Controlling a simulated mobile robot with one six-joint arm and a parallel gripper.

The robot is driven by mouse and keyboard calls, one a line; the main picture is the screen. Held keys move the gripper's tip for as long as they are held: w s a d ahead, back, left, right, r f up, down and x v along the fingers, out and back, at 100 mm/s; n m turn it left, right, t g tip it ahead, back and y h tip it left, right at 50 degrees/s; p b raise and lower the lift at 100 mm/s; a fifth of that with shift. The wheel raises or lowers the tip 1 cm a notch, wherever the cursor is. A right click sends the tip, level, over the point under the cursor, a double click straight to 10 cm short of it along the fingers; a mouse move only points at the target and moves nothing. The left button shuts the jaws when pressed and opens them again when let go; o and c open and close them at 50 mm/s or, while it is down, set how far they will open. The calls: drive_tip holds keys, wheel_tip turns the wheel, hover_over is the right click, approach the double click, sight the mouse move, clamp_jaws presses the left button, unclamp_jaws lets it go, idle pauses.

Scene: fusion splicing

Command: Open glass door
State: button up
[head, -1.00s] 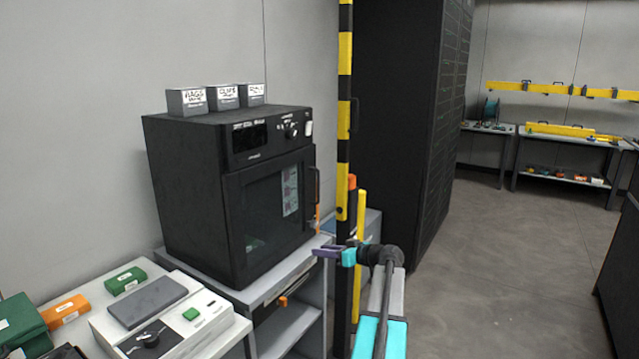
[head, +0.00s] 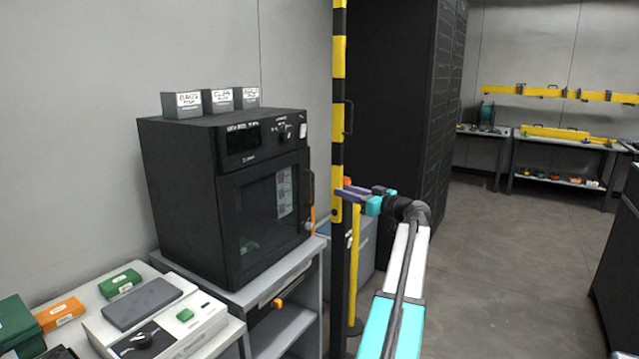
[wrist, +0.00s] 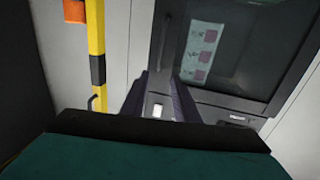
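The black oven-like cabinet (head: 180,190) stands on a grey stand, its front facing right. Its glass door (head: 265,212) looks shut, with a dark handle (head: 310,190) upright along the right edge. In the wrist view the glass door (wrist: 235,45) fills the upper right, with the handle (wrist: 163,38) at its left edge. My gripper (head: 345,191) is to the right of the door handle, apart from it, at about its height in the picture. In the wrist view its two purple fingers (wrist: 162,88) are spread with nothing between them.
The post also shows left in the wrist view (wrist: 96,40). Three grey labelled boxes (head: 218,101) sit on the cabinet. Open floor (head: 500,250) lies to the right.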

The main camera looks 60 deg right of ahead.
drive_tip(key=shift+w, duration=0.1)
drive_tip(key=w+d+p, duration=0.2)
drive_tip(key=w+p, duration=0.1)
drive_tip(key=w, duration=1)
drive_tip(key=shift+w+d, duration=0.15)
drive_tip(key=shift+d, duration=0.2)
clamp_jaws()
